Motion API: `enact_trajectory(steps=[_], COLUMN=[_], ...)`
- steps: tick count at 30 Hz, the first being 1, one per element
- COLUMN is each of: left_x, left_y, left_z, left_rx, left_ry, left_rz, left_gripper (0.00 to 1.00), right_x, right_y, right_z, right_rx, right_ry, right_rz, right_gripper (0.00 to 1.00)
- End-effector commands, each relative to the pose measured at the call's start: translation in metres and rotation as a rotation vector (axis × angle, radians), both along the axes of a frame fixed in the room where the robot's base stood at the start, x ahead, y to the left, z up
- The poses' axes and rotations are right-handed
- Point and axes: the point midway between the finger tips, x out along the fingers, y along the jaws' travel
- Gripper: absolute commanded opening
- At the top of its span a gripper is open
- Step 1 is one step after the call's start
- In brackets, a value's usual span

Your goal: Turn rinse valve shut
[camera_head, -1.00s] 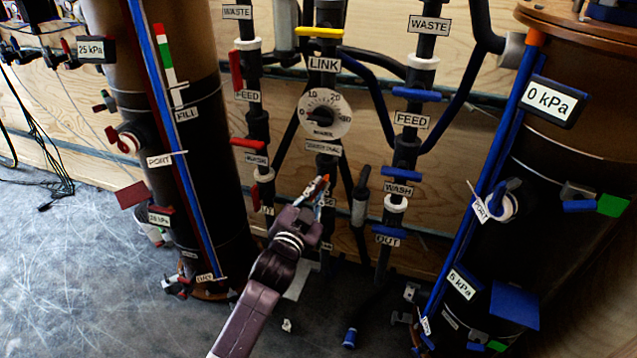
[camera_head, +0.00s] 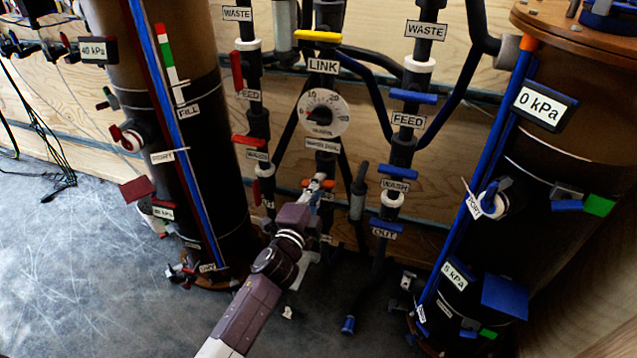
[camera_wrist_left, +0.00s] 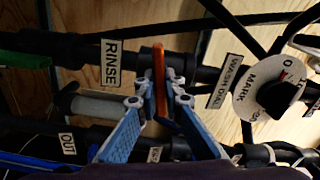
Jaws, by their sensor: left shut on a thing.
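The rinse valve's orange handle (camera_wrist_left: 159,80) stands across the dark pipe in the left wrist view, beside the RINSE label (camera_wrist_left: 111,62). My left gripper (camera_wrist_left: 157,98) has its blue fingers on either side of this handle and is shut on it. In the head view my left gripper (camera_head: 318,183) is at the middle pipe, below the gauge dial. There the fingers and arm hide most of the valve, and only a bit of orange shows. My right gripper is not in view.
A round dial (camera_head: 323,113) and a yellow LINK handle (camera_head: 318,36) sit above on the middle pipe. Red-handled valves (camera_head: 249,141) flank it left, blue-handled ones (camera_head: 398,171) right. Large columns stand at both sides. The grey floor (camera_head: 80,270) at left is clear.

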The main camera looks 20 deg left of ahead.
Motion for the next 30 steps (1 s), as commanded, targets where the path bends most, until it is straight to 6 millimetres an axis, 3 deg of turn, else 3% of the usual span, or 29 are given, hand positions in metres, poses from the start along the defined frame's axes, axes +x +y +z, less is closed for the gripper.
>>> enact_trajectory(steps=[12, 30], left_x=[0.0, 0.0], left_y=[-0.001, -0.0008], left_z=[-0.0012, -0.0016], left_rx=[0.214, 0.254], left_ry=[-0.007, -0.008], left_rz=[-0.001, -0.001], left_gripper=[0.0, 0.0], right_x=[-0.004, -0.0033], right_y=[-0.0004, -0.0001], right_z=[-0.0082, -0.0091], right_rx=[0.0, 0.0], right_ry=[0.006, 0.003], right_rz=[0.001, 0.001], right_gripper=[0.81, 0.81])
